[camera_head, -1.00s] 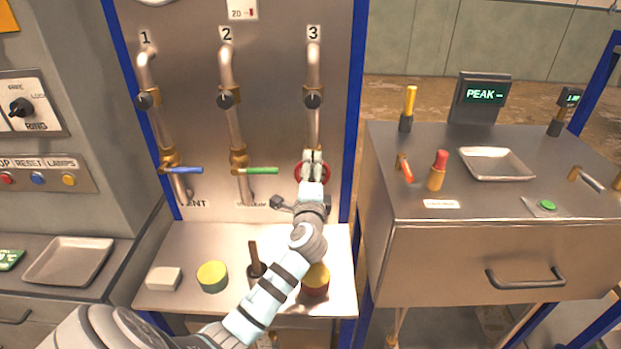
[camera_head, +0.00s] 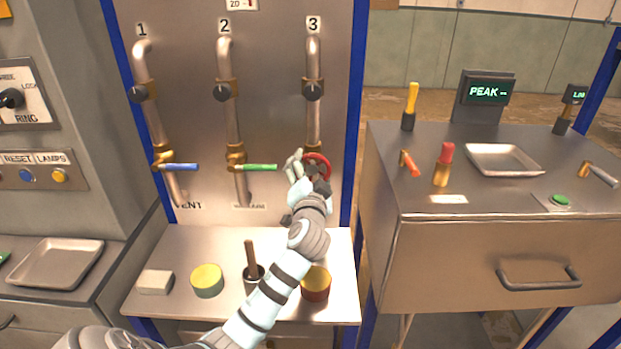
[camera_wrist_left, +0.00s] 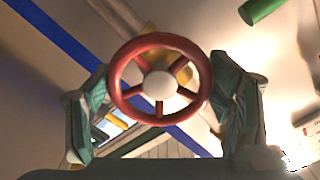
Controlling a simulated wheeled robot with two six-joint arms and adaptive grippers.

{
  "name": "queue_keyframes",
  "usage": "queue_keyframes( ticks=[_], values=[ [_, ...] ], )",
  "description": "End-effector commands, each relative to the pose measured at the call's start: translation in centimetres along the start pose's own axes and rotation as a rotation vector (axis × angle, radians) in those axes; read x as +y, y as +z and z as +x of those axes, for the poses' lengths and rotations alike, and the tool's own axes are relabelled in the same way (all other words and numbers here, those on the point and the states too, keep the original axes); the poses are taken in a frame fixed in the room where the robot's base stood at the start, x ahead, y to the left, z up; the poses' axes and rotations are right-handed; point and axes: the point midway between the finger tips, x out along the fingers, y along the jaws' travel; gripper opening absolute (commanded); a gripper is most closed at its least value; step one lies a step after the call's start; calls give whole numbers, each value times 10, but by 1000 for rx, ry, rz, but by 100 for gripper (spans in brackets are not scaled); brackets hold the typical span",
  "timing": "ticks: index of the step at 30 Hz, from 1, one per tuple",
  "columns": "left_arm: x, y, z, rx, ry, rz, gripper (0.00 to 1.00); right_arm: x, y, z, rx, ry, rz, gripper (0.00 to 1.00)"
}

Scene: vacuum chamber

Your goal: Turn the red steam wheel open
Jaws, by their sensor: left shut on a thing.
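The red steam wheel (camera_head: 325,164) is at the lower end of pipe 3 on the steel panel. My left gripper (camera_head: 306,172) is at the wheel, with one finger showing at its left; its body hides the lower part. In the left wrist view the red wheel (camera_wrist_left: 159,85), with its pale hub and red spokes, fills the space between the two fingers of my left gripper (camera_wrist_left: 161,100). The fingers lie on opposite sides of the rim, and the gripper is shut on the wheel. My right gripper is not in view.
Pipes 1 and 2 carry a blue lever (camera_head: 180,167) and a green lever (camera_head: 260,167) left of the wheel. Below, a shelf (camera_head: 220,240) holds a pale block, round tins and a brown-handled tool. A steel cabinet (camera_head: 470,258) stands close at right.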

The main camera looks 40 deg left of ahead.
Motion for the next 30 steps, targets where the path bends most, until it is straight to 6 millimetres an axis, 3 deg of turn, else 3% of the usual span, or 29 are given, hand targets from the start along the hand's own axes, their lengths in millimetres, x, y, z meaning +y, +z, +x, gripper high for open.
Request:
queue_keyframes(
  ticks=[30],
  values=[
    [8,1,0,-3,1,-962,46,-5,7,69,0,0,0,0]
  ],
)
